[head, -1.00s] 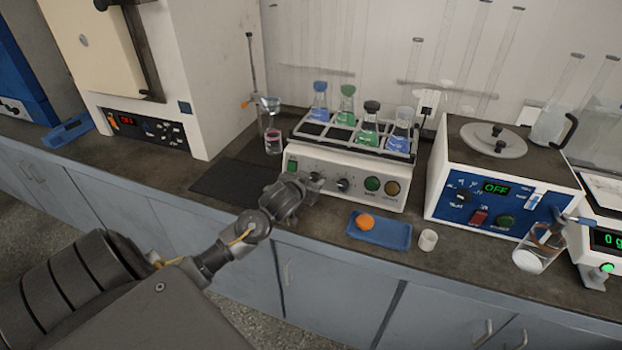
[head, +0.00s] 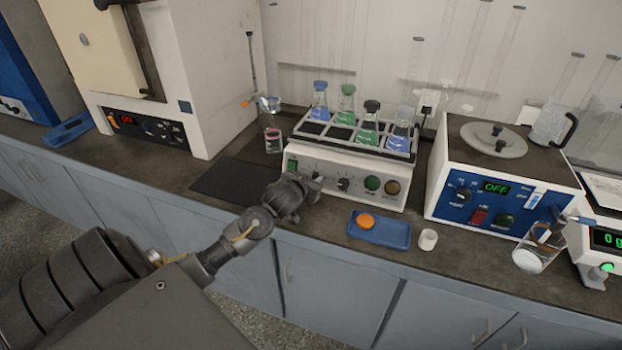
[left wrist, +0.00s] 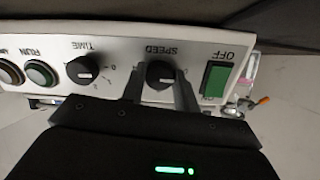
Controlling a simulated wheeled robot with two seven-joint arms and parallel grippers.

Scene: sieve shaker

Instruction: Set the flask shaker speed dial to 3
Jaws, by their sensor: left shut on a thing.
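The flask shaker (head: 322,172) is a white box with a tray of flasks on top, in the middle of the head view. Its black speed dial (left wrist: 160,75) shows in the left wrist view, upside down under the SPEED label. My left gripper (head: 314,184) reaches the left part of the front panel; its fingers (left wrist: 160,88) are on both sides of the speed dial and shut on it. They hide most of the scale, so I cannot read the number set. The dial is hidden behind the gripper in the head view. My right gripper is not in view.
Beside the speed dial are the time dial (left wrist: 82,70), the green power switch (left wrist: 215,80) and a green RUN button (left wrist: 40,73). A blue tray (head: 390,235) with an orange item (head: 366,221) and a small white cup (head: 428,239) stand in front. A dark mat (head: 232,184) lies left.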

